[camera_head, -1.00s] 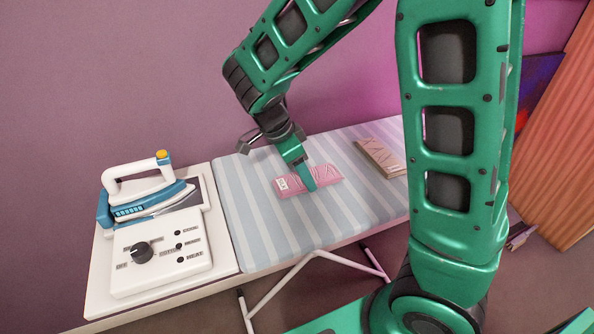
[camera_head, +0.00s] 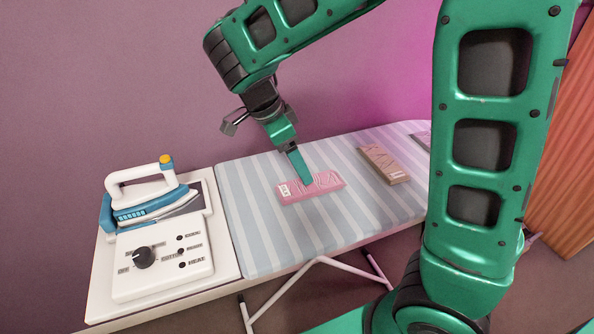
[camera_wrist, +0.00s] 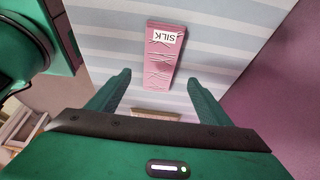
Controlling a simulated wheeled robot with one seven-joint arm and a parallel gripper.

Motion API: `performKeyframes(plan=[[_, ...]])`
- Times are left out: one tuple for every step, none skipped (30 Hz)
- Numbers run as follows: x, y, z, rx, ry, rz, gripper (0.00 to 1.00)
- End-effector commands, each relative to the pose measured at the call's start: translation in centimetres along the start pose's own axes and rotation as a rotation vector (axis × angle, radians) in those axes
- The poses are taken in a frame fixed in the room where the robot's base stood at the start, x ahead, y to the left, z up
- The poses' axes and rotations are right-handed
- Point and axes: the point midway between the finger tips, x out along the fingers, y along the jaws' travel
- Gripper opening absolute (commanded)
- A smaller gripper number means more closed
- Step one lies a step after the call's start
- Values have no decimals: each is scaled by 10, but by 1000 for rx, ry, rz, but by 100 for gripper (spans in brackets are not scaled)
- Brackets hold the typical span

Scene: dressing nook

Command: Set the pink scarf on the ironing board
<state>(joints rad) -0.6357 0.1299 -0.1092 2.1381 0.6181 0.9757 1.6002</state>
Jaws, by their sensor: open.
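The pink scarf (camera_head: 325,184) is a folded flat bundle with a white label. It lies on the blue-and-white striped ironing board (camera_head: 262,222). In the wrist view the scarf (camera_wrist: 163,62) shows its label reading "SILK" and lies beyond the fingertips. My gripper (camera_head: 304,176) is above the scarf, pointing down. In the wrist view my gripper (camera_wrist: 158,76) has its two green fingers wide apart with nothing held between them. In the head view a finger covers a small part of the scarf.
A tan folded cloth (camera_head: 384,164) lies to the right of the scarf, with part of a greyish item (camera_head: 423,139) farther right. A blue-and-white iron (camera_head: 150,202) and a control panel with a knob (camera_head: 165,262) stand at the left end. Bare striped board surrounds the scarf.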

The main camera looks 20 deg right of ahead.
Motion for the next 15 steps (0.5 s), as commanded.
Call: performKeyframes(plan=[[-10, 0, 1, -3, -2, -3, 73], [-16, 0, 1, -1, -2, -3, 73], [-22, 0, 1, -1, -3, -2, 73], [-26, 0, 1, -1, -2, -3, 73], [-30, 0, 1, -1, -2, -2, 73], [-35, 0, 1, 0, -1, -2, 73], [-38, 0, 1, -1, -1, -2, 73], [-41, 0, 1, -2, -1, -2, 73], [-44, 0, 1, -1, -1, -1, 73], [-46, 0, 1, -1, -1, 0, 73], [-47, 0, 1, -1, -1, 0, 73], [-49, 0, 1, -1, -1, 0, 73], [-49, 0, 1, -2, -2, 0, 73], [-50, 0, 1, -2, -2, 0, 73], [-50, 0, 1, -2, -1, 0, 73]])
